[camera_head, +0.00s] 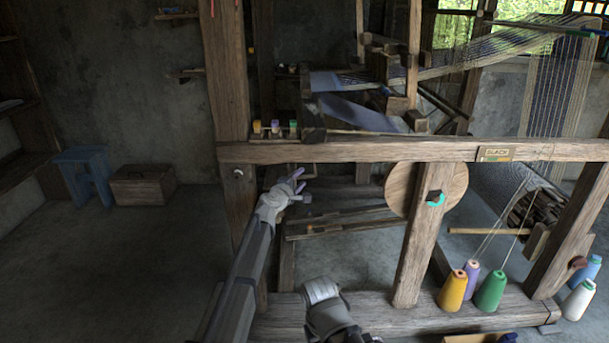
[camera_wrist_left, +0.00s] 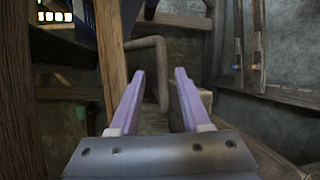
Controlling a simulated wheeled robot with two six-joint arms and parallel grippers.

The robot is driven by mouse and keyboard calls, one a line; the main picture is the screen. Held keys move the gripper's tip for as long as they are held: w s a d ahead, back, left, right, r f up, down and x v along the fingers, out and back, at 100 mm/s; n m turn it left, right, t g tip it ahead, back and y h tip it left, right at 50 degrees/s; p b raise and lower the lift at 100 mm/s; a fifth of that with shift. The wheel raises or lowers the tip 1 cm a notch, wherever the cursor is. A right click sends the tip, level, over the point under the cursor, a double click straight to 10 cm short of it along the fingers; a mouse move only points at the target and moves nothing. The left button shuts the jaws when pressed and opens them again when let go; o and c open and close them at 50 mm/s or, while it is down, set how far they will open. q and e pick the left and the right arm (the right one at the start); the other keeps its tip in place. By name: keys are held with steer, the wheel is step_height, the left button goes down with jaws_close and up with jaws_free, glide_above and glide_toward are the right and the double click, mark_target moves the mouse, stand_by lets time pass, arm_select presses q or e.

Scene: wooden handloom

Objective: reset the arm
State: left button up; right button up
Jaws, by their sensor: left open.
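My left gripper (camera_head: 292,182) reaches into the middle of the head view, just below the loom's long front beam (camera_head: 400,151). Its two purple fingers are apart with nothing between them, as the left wrist view (camera_wrist_left: 155,95) also shows. A bent metal crank or handle (camera_wrist_left: 160,60) appears beyond the fingers in the wrist view, apart from them as far as I can tell. A grey part of my other arm (camera_head: 328,310) shows at the bottom centre of the head view; no right fingers are visible.
The left loom post (camera_head: 229,90) stands close to my left arm. Yellow (camera_head: 452,291), purple and green (camera_head: 491,291) thread cones stand on the lower beam at right. A blue stool (camera_head: 84,165) and a wooden box (camera_head: 143,184) stand at left; the floor before them is clear.

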arm_select(q)
steer(key=shift+v, duration=1.1)
steer(key=s+a+f+m+g, duration=0.1)
steer(key=s+f+m+g, duration=0.25)
steer(key=s, duration=0.35)
steer(key=s+a+f+m+g+y, duration=0.1)
steer(key=s+a+f+m+g, duration=0.1)
steer(key=s+f+m, duration=0.4)
steer(key=s+a+f+m+g, duration=0.1)
steer(key=s+f+g, duration=0.2)
steer(key=s, duration=0.5)
steer(key=s+a+f+m+g+y, duration=0.3)
steer(key=s+a, duration=0.3)
steer(key=s, duration=0.5)
steer(key=s+a+f+m+g+y, duration=0.2)
steer(key=s+a+f+g+y, duration=0.15)
steer(key=s+a, duration=0.45)
steer(key=s+d+m, duration=0.4)
steer(key=s+d, duration=0.4)
steer(key=d, duration=0.5)
step_height(320, 180, up, 34)
steer(key=p, duration=3.4)
steer(key=shift+w, duration=0.2)
